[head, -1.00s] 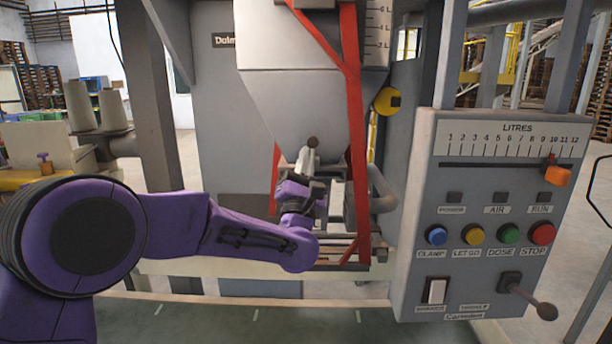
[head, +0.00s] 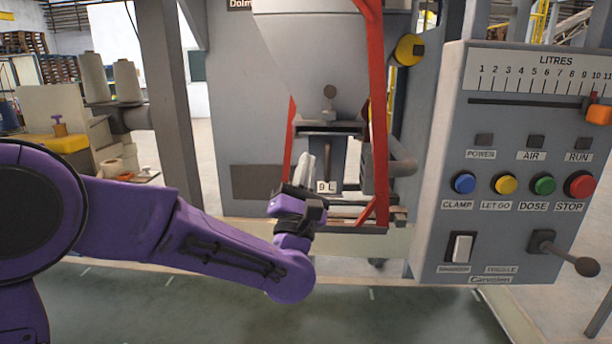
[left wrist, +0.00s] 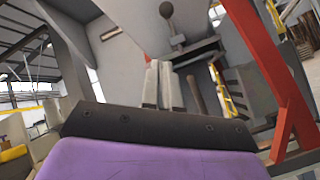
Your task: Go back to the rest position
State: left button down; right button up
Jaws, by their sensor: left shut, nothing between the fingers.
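My left gripper (head: 306,170) has pale fingers pointing up and away, in front of the sack filler's spout (head: 330,128) and below the grey hopper (head: 325,60). The fingers are shut and empty. In the left wrist view the closed left gripper (left wrist: 162,85) stands below a round-knobbed lever (left wrist: 168,14), apart from it as far as I can tell. A "9 L" label (head: 326,187) shows just right of the gripper in the head view. My right gripper is in neither view.
The control panel (head: 520,230) with coloured buttons, a rocker switch and a ball-ended lever (head: 585,266) stands at the right. Thread cones (head: 126,80) stand at the left. The green floor (head: 200,310) in front is clear.

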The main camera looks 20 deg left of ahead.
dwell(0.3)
pick_arm(q)
jog(key=s+a+f+m+g+h, duration=0.1)
jog(key=s+a+f+m+g, duration=0.15)
jog(key=f+m+g, duration=1)
jog(key=s+a+f+m+t+h, duration=0.2)
jog(key=f+m, duration=0.5)
jog(key=f, duration=1.5)
jog(key=s+a+f+m+g+y, duration=0.1)
jog(key=s+f+g, duration=0.3)
jog(key=s+f, duration=0.4)
jog(key=s+a+f+m+g+y, duration=0.1)
jog(key=s+a+f+g, duration=0.2)
jog(key=s+f, duration=0.5)
jog(key=s+a+f+m+g, duration=0.2)
jog(key=s+f, duration=0.6)
jog(key=s, duration=0.8)
jog(key=a+g, duration=0.1)
jog(key=g, duration=0.1)
jog(key=shift+s+g+y, duration=0.3)
jog(key=shift+g+y, duration=0.05)
jog(key=shift+y, duration=0.05)
jog(key=shift+d+f, duration=0.1)
